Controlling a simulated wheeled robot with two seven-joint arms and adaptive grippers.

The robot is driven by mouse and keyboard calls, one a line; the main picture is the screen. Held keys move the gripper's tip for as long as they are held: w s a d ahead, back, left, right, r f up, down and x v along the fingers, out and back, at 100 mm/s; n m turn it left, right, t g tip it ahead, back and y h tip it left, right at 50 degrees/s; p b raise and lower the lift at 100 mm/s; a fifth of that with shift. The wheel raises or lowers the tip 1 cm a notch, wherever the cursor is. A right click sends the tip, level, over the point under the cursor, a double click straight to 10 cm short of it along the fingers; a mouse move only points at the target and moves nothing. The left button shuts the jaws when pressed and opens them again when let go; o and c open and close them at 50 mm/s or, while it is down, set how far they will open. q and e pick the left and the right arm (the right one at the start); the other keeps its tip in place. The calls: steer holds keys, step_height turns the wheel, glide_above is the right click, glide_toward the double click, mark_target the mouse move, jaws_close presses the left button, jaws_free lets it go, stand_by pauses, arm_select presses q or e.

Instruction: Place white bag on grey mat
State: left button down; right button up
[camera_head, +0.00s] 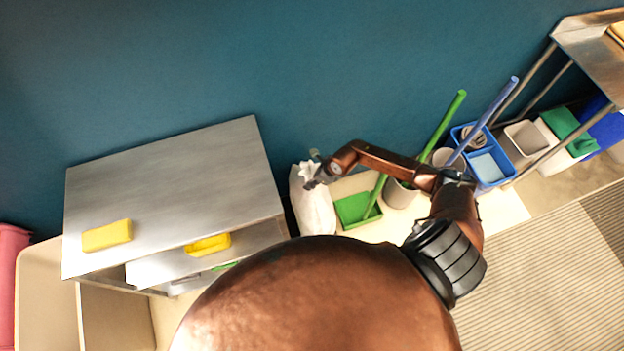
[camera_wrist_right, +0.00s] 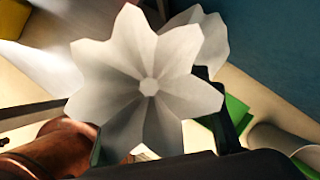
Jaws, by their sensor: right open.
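The white bag (camera_head: 314,212) stands upright on the floor against the blue wall, just right of the metal table. Its gathered, flared top fills the middle of the right wrist view (camera_wrist_right: 150,85). My right gripper (camera_head: 316,178) is at the top of the bag, with its dark fingers spread on either side of the neck. It is open; whether a finger touches the bag I cannot tell. The grey striped mat (camera_head: 560,275) lies flat on the floor at the lower right, partly hidden by my arm. My left gripper is not in view.
A metal table (camera_head: 170,180) with a yellow sponge (camera_head: 107,236) stands left of the bag. A green dustpan (camera_head: 352,209), grey bins (camera_head: 400,193) and a blue caddy (camera_head: 488,168) stand close on its right. The visible mat surface is clear.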

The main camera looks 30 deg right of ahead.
steer(key=shift+r, duration=0.15)
steer(key=p+v, duration=0.2)
steer(key=v, duration=0.9)
steer(key=shift+r, duration=0.35)
steer(key=shift+s+d, duration=0.15)
